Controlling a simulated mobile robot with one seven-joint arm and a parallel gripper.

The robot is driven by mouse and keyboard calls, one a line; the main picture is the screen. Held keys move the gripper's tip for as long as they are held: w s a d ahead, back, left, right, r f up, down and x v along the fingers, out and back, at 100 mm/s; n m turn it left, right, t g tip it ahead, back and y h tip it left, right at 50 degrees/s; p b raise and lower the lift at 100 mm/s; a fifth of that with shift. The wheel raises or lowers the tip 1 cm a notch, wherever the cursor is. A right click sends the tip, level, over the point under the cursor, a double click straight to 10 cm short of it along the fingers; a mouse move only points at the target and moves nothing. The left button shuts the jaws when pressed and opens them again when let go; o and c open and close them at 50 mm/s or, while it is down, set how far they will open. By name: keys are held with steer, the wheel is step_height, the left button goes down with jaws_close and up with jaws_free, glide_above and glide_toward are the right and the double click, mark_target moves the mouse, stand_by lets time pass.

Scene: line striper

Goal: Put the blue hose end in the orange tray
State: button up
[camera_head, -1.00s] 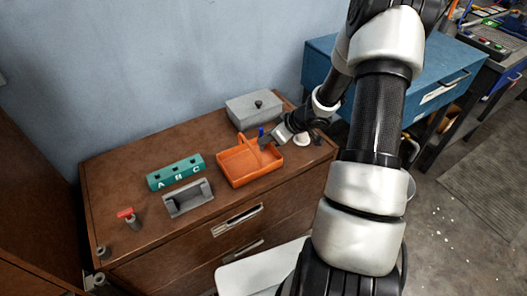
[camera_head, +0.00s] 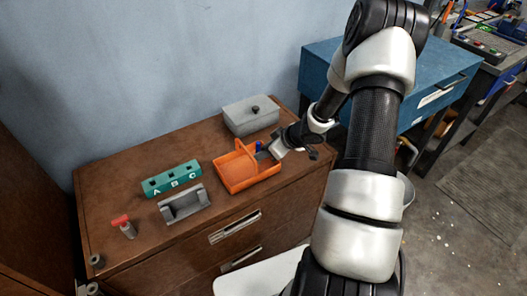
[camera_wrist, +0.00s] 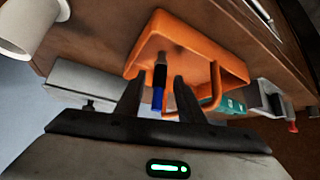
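The orange tray (camera_head: 262,177) sits on the brown cabinet top, right of centre, and fills the upper middle of the wrist view (camera_wrist: 190,40). The blue hose end (camera_head: 258,146), blue at one end and dark at the other, is over or inside the tray. In the wrist view the blue hose end (camera_wrist: 157,102) lies between my fingers, with gaps visible on both sides. Whether its dark end touches the tray floor is unclear. My gripper (camera_head: 263,154) is at the tray's back right side. In the wrist view my gripper (camera_wrist: 158,82) looks open around the hose end.
A grey lidded box (camera_head: 250,118) stands behind the tray. A teal block marked A B C (camera_head: 171,179) and a grey cradle (camera_head: 184,205) stand to its left. A red-topped piece (camera_head: 124,226) is farther left. A blue cabinet (camera_head: 395,85) stands to the right.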

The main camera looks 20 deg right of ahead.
steer(key=p+v, duration=0.3)
steer(key=v, duration=0.9)
steer(key=shift+d+r, duration=0.1)
